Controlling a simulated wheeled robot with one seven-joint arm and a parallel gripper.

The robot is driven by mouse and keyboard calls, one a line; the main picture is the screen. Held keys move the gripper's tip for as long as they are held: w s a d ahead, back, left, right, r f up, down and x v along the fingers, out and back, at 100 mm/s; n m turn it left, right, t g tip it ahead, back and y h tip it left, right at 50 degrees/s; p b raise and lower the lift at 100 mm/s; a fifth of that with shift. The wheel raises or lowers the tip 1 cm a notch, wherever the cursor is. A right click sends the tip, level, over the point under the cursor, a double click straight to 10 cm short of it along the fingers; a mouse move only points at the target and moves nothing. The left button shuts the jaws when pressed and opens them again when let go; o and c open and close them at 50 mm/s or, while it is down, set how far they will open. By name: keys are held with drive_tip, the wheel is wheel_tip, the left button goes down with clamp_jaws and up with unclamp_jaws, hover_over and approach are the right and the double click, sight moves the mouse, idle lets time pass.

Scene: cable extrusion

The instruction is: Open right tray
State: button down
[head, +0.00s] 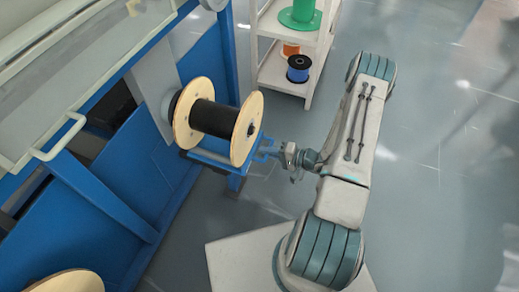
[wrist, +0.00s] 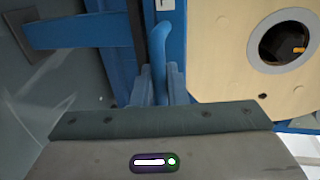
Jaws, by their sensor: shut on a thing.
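The blue tray (head: 212,159) sits under a spool at the right side of the blue machine frame. Its blue handle sticks out on the right, toward my gripper (head: 276,154). In the wrist view the curved blue handle (wrist: 159,55) runs down between the fingers of my gripper (wrist: 166,88), which is shut on it. The handle's lower end is hidden by the gripper body. The spool (head: 216,118) has pale wooden flanges and black cable; its near flange also shows in the wrist view (wrist: 220,60). How far the tray is out is hard to tell.
The blue machine frame (head: 125,172) with a glass-topped cover and a white handle (head: 60,138) fills the left. A white shelf (head: 283,76) with smaller spools stands at the back. Another wooden flange (head: 62,283) shows at bottom left. Grey floor is clear on the right.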

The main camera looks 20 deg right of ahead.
drive_tip(key=f+b+v, duration=0.1)
drive_tip(key=f+v, duration=0.1)
drive_tip(key=v, duration=0.9)
drive_tip(key=f+b+v, duration=0.2)
drive_tip(key=v, duration=0.8)
drive_tip(key=shift+s+d+f, duration=0.25)
drive_tip(key=shift+s+d, duration=0.3)
drive_tip(key=shift+d, duration=0.15)
drive_tip(key=c, duration=1.6)
unclamp_jaws()
drive_tip(key=shift+o, duration=0.2)
drive_tip(key=p+v, duration=0.3)
drive_tip(key=v, duration=1.1)
drive_tip(key=shift+w, duration=0.1)
